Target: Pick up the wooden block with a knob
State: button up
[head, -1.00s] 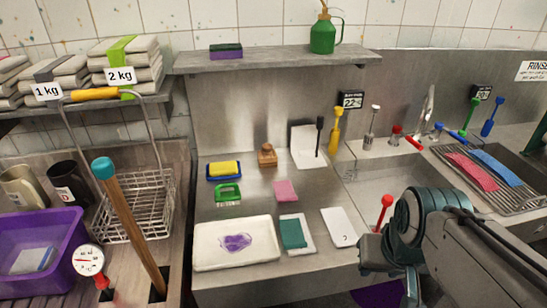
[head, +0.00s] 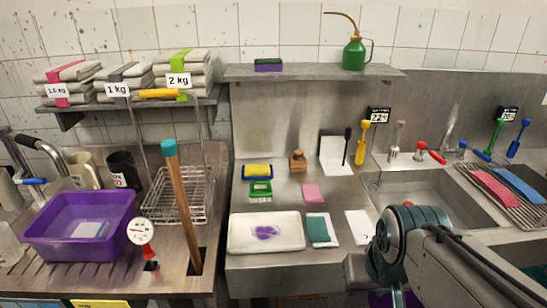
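The wooden block with a knob (head: 298,162) is small and brown. It stands upright on the steel counter below the shelf, behind the pink cloth and to the right of the yellow sponge. Nothing touches it that I can see. My arm shows at the lower right, in front of the counter and well apart from the block. The fingers of my gripper cannot be made out, so its opening is hidden.
Near the block are a yellow sponge in a blue dish (head: 257,171), a green-handled brush (head: 260,190), a pink cloth (head: 313,193) and a black-handled spatula (head: 346,146). A white tray (head: 290,243) lies in front. A wooden stick (head: 185,210) rises at left.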

aim_at(297, 163)
jog(key=u, duration=0.15)
jog(key=i, duration=0.85)
jog(key=z, duration=0.3)
